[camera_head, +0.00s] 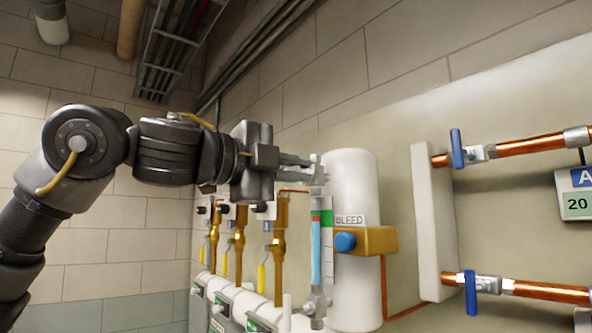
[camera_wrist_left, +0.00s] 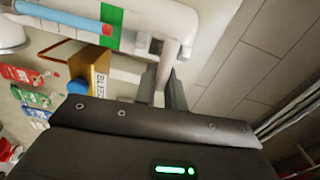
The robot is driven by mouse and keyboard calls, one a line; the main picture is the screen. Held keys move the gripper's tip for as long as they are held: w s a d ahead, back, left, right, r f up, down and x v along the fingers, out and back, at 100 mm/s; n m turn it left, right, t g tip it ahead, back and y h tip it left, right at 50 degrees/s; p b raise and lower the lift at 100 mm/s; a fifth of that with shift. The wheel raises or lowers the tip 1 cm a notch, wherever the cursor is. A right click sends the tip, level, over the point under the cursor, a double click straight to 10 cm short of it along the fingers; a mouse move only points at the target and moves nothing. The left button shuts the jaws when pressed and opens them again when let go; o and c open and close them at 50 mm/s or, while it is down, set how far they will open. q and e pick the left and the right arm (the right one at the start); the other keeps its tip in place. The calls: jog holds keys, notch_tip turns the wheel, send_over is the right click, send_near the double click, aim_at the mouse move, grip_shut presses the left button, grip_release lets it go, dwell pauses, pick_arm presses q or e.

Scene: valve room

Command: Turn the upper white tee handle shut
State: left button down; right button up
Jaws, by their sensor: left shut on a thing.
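The upper white tee handle (camera_head: 315,160) is at the top of the sight glass, against the white cylinder. My left gripper (camera_head: 308,170) reaches it from the left, with its fingers at the handle and partly hiding it. In the left wrist view the white handle (camera_wrist_left: 170,55) runs down between the two fingertips (camera_wrist_left: 163,88), and the gripper is shut on it. My right gripper is not in view.
The white cylinder (camera_head: 352,185) has a brass block with a blue knob (camera_head: 345,242) and a BLEED label. Brass valves with yellow levers (camera_head: 262,276) stand below my left arm. Blue-handled copper pipes (camera_head: 535,145) are at the right. The wall above the cylinder is clear.

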pick_arm(q)
jog(key=shift+f+m, duration=0.1)
jog(key=shift+m, duration=0.4)
jog(key=c, duration=1.5)
grip_release()
jog(key=shift+s, duration=0.1)
jog(key=b+v, duration=0.5)
jog(key=v, duration=0.5)
jog(key=shift+s+a+b, duration=0.15)
jog(key=shift+a+b, duration=0.15)
